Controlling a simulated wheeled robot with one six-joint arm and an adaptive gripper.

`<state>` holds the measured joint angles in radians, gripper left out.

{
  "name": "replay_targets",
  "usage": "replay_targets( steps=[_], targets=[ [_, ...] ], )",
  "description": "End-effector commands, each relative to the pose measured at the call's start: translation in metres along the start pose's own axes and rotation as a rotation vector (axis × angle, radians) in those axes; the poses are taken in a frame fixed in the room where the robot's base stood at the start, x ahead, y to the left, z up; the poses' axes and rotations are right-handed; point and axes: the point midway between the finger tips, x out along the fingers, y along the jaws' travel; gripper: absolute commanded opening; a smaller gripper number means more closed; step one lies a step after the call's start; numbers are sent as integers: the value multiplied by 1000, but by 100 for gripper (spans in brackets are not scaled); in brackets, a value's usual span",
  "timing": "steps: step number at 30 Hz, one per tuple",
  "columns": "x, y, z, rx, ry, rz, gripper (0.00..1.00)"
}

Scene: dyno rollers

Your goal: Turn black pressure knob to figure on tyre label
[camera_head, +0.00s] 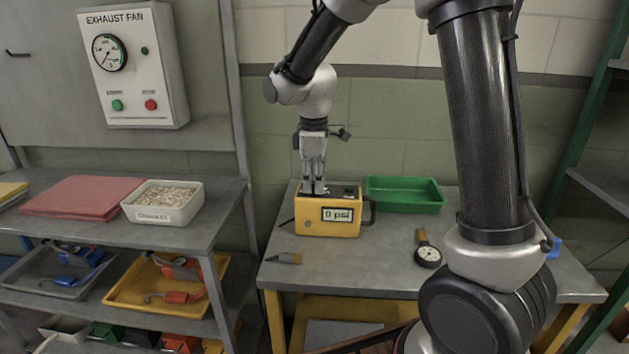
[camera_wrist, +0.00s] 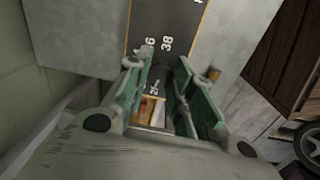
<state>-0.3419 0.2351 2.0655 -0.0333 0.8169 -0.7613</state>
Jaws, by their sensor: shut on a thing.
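A yellow box-shaped unit (camera_head: 307,229) stands on the grey workbench, and its display (camera_head: 337,214) reads 0 psi. My gripper (camera_head: 313,190) points straight down onto the left part of its top. In the wrist view my gripper (camera_wrist: 163,68) has its green-padded fingers on either side of a dark area on a black panel (camera_wrist: 165,20). Pale figures 36, 38 and 24 show on that panel. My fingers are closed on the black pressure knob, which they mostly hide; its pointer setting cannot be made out. I cannot identify a tyre label in either view.
A green tray (camera_head: 405,203) stands behind and right of the unit. A round gauge with a wooden-coloured handle (camera_head: 427,254) and a small tool (camera_head: 284,258) lie on the bench (camera_head: 345,270). Shelves (camera_head: 205,225) with trays stand left; an exhaust fan panel (camera_head: 135,85) hangs above.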

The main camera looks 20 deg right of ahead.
Motion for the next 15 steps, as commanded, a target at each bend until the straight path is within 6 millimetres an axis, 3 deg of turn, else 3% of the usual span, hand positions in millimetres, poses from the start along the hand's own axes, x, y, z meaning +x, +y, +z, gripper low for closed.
replay_targets(
  steps=[15],
  targets=[
    [0,0,0,487,-17,-1,0]
  ],
)
